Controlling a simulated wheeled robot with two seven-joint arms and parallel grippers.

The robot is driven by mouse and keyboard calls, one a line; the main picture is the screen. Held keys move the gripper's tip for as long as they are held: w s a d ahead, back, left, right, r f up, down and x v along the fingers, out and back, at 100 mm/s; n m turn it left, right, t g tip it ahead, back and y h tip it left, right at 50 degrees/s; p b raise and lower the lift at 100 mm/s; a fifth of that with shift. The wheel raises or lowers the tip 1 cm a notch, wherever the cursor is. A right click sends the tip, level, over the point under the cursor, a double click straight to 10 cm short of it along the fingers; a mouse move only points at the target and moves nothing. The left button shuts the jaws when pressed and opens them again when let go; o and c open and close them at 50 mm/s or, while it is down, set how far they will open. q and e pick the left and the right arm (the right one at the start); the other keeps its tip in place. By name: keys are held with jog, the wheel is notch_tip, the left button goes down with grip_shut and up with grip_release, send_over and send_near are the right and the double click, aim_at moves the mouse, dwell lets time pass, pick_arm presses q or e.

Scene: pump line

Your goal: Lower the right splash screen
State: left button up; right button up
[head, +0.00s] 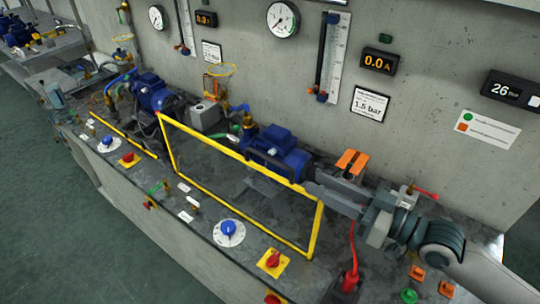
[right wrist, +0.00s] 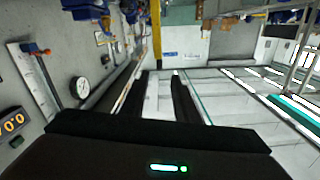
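The right splash screen is a clear panel in a yellow frame (head: 235,153), standing raised and tilted over the front of the bench. My left gripper is not in view.
Blue pumps (head: 283,147) stand behind the screen. Another yellow bar (head: 122,134) lies low at the left. Red-on-yellow switches (head: 272,262) and a blue dial (head: 228,229) line the front edge. A red cable (head: 352,258) and orange blocks (head: 352,161) are near my right arm.

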aim_at(270, 159)
jog(key=p+x, duration=0.4)
jog(key=x, duration=0.9)
jog(key=shift+r+p, duration=0.15)
jog(key=shift+p, duration=0.2)
jog(key=shift+w+a, duration=0.4)
jog(key=shift+a, duration=0.1)
grip_shut()
